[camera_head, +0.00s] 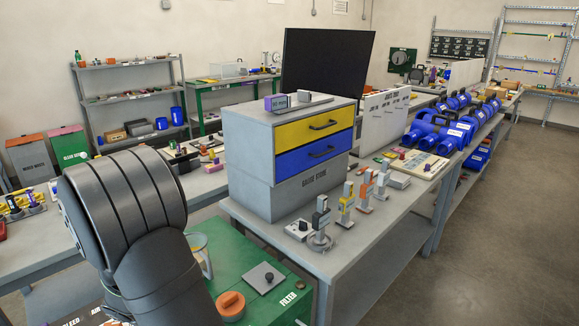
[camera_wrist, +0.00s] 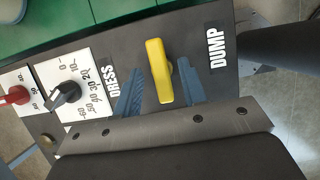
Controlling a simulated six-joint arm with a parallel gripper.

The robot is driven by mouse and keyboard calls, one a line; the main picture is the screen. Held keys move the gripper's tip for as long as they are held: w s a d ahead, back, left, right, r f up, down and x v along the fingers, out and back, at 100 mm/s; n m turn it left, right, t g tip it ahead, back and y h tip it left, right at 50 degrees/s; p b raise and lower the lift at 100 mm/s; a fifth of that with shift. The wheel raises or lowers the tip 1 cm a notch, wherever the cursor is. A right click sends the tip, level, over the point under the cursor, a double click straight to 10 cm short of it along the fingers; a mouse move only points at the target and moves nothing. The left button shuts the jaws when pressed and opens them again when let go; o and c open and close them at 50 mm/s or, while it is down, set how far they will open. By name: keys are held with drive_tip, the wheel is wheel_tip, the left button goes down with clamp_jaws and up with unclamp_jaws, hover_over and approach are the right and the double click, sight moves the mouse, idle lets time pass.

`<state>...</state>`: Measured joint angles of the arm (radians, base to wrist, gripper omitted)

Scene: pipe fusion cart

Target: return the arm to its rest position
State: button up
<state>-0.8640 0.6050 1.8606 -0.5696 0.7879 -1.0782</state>
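My gripper (camera_wrist: 158,68) shows in the wrist view as two blue ridged fingers, set apart. A yellow lever (camera_wrist: 157,60) on a dark panel (camera_wrist: 205,65) shows between them, between the labels DRESS and DUMP. Both fingers look clear of the lever, with nothing held; how far they are above the panel I cannot tell. In the head view my dark arm fills the lower left, over the near side of the green cart top (camera_head: 235,262), and my gripper is hidden there.
Beside the lever are a black dial knob (camera_wrist: 63,95) and a red knob (camera_wrist: 14,96). On the cart are an orange cap (camera_head: 231,304) and a grey plate (camera_head: 264,278). A drawer cabinet (camera_head: 259,188) stands on the bench to the right. Floor at right is clear.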

drive_tip(key=shift+w+f+m+g, duration=0.15)
drive_tip(key=shift+m+g, duration=0.15)
drive_tip(key=shift+m, duration=0.3)
drive_tip(key=m, duration=0.2)
drive_tip(key=shift+m+g+h, duration=0.3)
drive_tip(key=shift+g+h, duration=0.1)
drive_tip(key=m, duration=0.2)
drive_tip(key=m+g, duration=0.1)
drive_tip(key=m, duration=0.1)
drive_tip(key=shift+g+h, duration=0.3)
drive_tip(key=w+d+r+m+g+y, duration=0.1)
drive_tip(key=w+d+r+m+y, duration=0.3)
drive_tip(key=m, duration=0.6)
drive_tip(key=s+r+m+g+y, duration=0.1)
drive_tip(key=r+m, duration=0.6)
drive_tip(key=m, duration=0.2)
drive_tip(key=w+d+r+m+g+y, duration=0.1)
drive_tip(key=w+d+r+m+y, duration=0.3)
drive_tip(key=m, duration=0.6)
drive_tip(key=shift+h, duration=0.5)
drive_tip(key=s+x, duration=0.1)
drive_tip(key=x, duration=0.4)
drive_tip(key=a+x, duration=0.1)
drive_tip(key=x, duration=0.5)
drive_tip(key=s+a+r+x, duration=0.1)
drive_tip(key=x, duration=0.5)
drive_tip(key=shift+s, duration=0.3)
